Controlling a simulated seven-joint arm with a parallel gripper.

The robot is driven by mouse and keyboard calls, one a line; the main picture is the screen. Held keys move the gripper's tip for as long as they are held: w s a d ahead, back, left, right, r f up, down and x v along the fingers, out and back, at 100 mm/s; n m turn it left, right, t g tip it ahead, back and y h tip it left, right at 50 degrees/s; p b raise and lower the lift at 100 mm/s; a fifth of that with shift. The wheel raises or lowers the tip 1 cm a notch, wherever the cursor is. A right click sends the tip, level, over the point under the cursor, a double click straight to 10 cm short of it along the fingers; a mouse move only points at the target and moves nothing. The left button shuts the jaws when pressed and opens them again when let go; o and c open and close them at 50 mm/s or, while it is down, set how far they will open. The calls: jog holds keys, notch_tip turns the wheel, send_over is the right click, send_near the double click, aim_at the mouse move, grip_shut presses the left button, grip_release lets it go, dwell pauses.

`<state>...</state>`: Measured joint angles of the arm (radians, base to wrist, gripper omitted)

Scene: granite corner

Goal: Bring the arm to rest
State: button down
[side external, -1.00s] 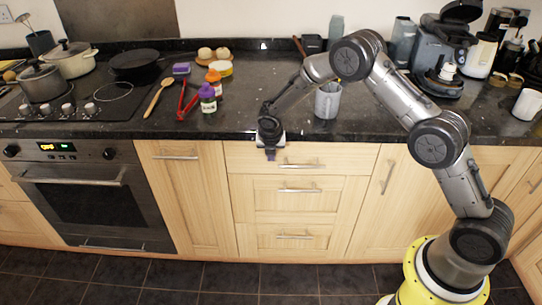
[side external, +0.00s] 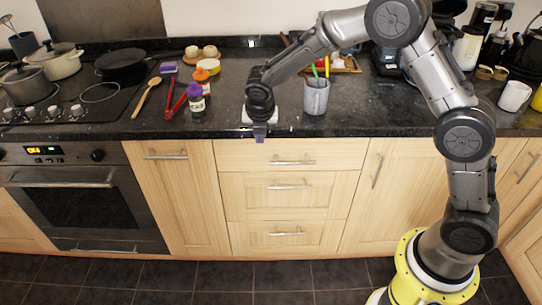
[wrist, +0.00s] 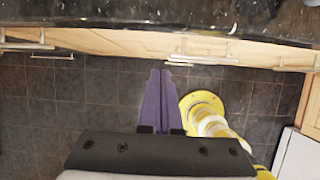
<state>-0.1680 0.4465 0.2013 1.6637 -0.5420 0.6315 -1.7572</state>
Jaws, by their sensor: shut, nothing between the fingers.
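My gripper (side external: 259,133) hangs just in front of the counter's front edge, above the top drawer, pointing down. In the wrist view its purple fingers (wrist: 161,100) are pressed together with nothing between them. Below them the wrist view shows the dark tiled floor. My arm arches up from its yellow base on the right of the side view and reaches left over the counter.
The dark counter (side external: 345,119) holds a grey cup (side external: 316,96) with utensils close to the right of my gripper. Bottles (side external: 197,99), red tongs (side external: 176,107) and a wooden spoon (side external: 146,97) lie to the left. Drawer handles (side external: 292,162) stick out below. The floor is clear.

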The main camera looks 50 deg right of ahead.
notch_tip(320, 180, up, 9)
jog(key=s+d+m+t, duration=0.1)
jog(key=s+d+t, duration=0.1)
jog(key=s+d+r+m+t, duration=0.1)
jog(key=s+d+r+m, duration=0.2)
jog(key=s+r+m, duration=0.8)
jog(key=s+a+f+m+y, duration=0.1)
jog(key=s+f+m, duration=0.1)
jog(key=s+m, duration=0.5)
jog(key=s+a+f+m+y, duration=0.2)
jog(key=s+m, duration=0.5)
jog(key=s, duration=0.7)
jog(key=shift+s+f+m+g, duration=0.2)
jog(key=shift+f+m+g, duration=0.2)
jog(key=shift+a, duration=0.1)
